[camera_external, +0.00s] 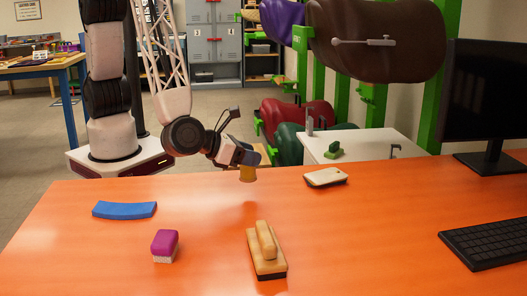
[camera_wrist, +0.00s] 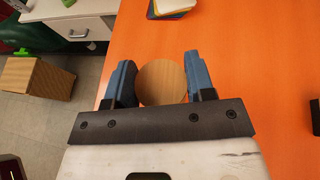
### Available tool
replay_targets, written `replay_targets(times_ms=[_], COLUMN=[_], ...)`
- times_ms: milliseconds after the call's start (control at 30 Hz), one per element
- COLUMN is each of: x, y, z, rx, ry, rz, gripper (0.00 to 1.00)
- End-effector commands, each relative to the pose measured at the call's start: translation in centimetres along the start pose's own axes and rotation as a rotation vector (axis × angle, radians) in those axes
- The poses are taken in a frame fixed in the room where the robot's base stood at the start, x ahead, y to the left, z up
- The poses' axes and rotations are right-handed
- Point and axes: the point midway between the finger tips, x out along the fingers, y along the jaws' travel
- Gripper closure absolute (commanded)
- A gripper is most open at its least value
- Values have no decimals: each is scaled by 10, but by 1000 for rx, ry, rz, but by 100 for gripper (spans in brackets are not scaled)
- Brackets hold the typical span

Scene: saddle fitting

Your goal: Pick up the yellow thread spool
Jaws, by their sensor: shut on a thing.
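The yellow thread spool (camera_external: 247,174) is held by my gripper (camera_external: 243,163) above the orange table, near its far edge. In the wrist view, the round wooden-looking end of the spool (camera_wrist: 162,83) sits between the two blue fingers of my gripper (camera_wrist: 162,80). The fingers are shut on it, one on each side. A soft shadow lies on the table below the spool, and the spool appears apart from the tabletop. The spool's yellow side is hidden in the wrist view.
On the orange table (camera_external: 340,235) are a blue curved pad (camera_external: 125,210), a magenta brush (camera_external: 165,245), a wooden-handled brush (camera_external: 265,252), a cream block (camera_external: 326,177), a keyboard (camera_external: 487,243) and a monitor (camera_external: 487,100). A white cabinet (camera_external: 365,145) stands behind. The table's middle right is clear.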

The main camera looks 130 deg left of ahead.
Motion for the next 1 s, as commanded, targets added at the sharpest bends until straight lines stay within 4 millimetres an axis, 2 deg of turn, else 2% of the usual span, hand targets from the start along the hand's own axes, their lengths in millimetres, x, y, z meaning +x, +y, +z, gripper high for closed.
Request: replay_targets(times_ms=[200, 500, 700, 1000], x=[-21, -43, -50, -53], y=[34, 69, 82, 86], z=[-4, -9, -11, -12], rx=[0, 0, 0, -1], ry=[0, 0, 0, 0], rz=[0, 0, 0, 0], gripper=[74, 74, 74, 74])
